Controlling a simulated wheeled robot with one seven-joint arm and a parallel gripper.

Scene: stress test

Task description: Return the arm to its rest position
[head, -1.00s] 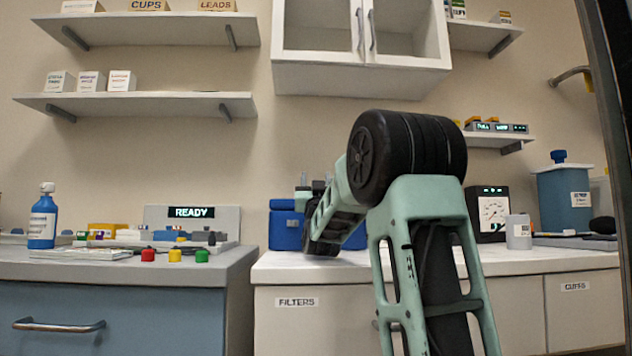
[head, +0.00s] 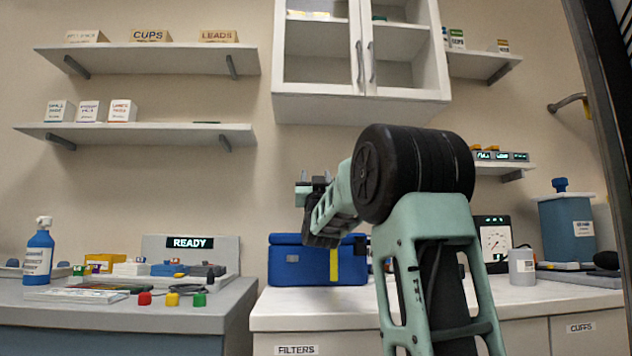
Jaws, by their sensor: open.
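My arm, pale green with a thick black joint, rises in the middle of the head view and bends over to the left. My gripper (head: 304,178) is at its far end, pointing up and left, above the blue case and in front of the back wall. Its fingers look apart and nothing shows between them. The wrist and forearm hide part of the gripper's body.
A blue case (head: 287,270) with a yellow strap stands on the white counter (head: 290,308), partly behind my arm. A wall cabinet (head: 320,72) hangs above. A grey left counter (head: 205,325) carries a blue bottle (head: 38,258) and colored blocks (head: 172,299).

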